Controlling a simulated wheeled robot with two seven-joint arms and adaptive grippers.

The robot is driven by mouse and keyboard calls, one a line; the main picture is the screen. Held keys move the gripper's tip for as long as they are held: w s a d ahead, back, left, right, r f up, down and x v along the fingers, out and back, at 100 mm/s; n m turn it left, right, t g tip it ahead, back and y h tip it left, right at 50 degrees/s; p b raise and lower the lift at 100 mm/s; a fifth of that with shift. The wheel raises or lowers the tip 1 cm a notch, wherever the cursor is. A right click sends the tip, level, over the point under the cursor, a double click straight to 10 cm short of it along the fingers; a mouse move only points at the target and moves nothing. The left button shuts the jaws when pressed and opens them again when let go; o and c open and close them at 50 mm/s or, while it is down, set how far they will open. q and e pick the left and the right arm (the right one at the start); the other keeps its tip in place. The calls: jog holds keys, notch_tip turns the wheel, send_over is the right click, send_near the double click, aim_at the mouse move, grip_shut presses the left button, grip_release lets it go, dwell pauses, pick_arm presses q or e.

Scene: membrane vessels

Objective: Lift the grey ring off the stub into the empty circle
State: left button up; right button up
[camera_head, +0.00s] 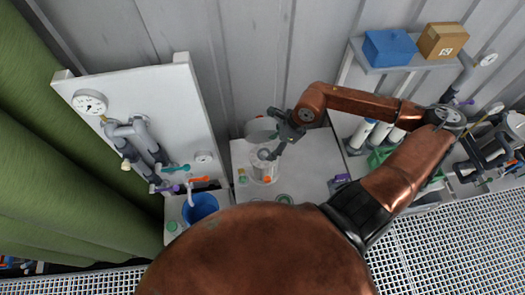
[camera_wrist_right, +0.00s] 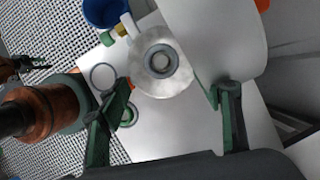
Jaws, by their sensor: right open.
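A clear vessel (camera_head: 262,172) stands on the white bench. In the right wrist view, its pale round top (camera_wrist_right: 145,78) carries a grey ring (camera_wrist_right: 160,61) around a central stub. A thin grey circle outline (camera_wrist_right: 103,77) lies on the bench beside the vessel, with nothing inside it. My right gripper (camera_head: 272,153) is open above the vessel; its fingers also show in the wrist view (camera_wrist_right: 170,112), spread wide and apart from the ring. A small dark shape at the wrist view's left edge may be my left gripper (camera_wrist_right: 35,65); its jaws are unclear.
A large pale cylinder (camera_wrist_right: 218,38) stands close to the vessel. A green ring (camera_head: 285,198) is on the bench front. A blue bucket (camera_head: 200,208) stands left, below a white panel (camera_head: 138,90) with gauge and pipes. White cylinders (camera_head: 361,133) stand right. Some bare bench (camera_head: 313,165) shows.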

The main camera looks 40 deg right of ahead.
aim_at(265, 153)
jog(key=shift+w+a+f, duration=0.1)
jog(key=shift+f, duration=0.15)
jog(key=p+x, duration=0.1)
jog(key=x, duration=0.3)
jog(key=shift+w, duration=0.2)
jog(key=shift+f, duration=0.45)
jog(key=c, duration=0.9)
pick_arm(q)
jog(key=shift+w+r, duration=0.6)
jog(key=shift+r, duration=0.2)
pick_arm(e)
jog(key=shift+r, duration=0.1)
